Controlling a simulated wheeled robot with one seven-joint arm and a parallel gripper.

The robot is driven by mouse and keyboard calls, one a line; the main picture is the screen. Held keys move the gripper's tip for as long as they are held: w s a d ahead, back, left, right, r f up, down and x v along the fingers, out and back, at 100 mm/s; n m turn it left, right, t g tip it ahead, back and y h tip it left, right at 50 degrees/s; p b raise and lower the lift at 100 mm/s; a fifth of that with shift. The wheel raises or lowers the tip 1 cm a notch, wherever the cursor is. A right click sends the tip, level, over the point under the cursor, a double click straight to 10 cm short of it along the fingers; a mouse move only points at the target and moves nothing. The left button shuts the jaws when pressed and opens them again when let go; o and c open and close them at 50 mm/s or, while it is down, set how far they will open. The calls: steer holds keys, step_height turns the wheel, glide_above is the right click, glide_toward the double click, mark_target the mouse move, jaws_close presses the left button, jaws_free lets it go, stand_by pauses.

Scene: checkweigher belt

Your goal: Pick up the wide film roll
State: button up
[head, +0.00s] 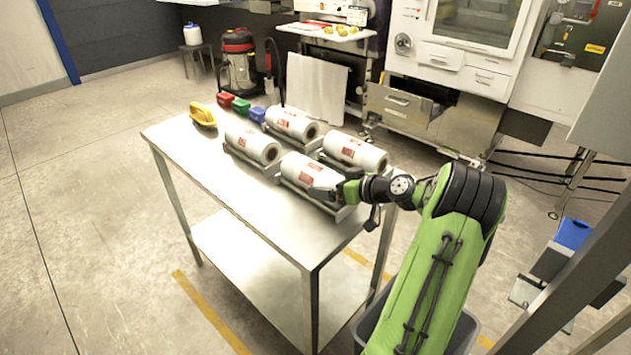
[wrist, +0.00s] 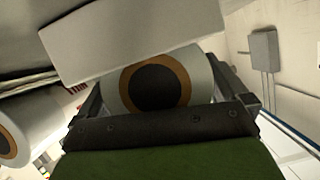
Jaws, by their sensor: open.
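Several white film rolls with red print lie in grey cradles on the steel table: a front roll (head: 308,170), a right roll (head: 355,152), a left roll (head: 252,145) and a back roll (head: 291,123). They look alike in size, so I cannot tell which is the wide one. My gripper (head: 335,192) is open at the near end of the front roll. In the wrist view, a roll's end (wrist: 196,75) with a brown ring and dark core faces my gripper (wrist: 165,98), whose fingers flank it. Contact cannot be told.
The steel table (head: 225,188) is bare along its left front side. A yellow object (head: 203,115) and red, green and blue small items (head: 241,106) sit at its far end. Another roll (wrist: 25,128) is left in the wrist view. A pale slab (wrist: 130,35) crosses its top.

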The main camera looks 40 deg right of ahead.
steer(key=shift+c, duration=0.3)
steer(key=shift+r, duration=0.1)
steer(key=c, duration=1.2)
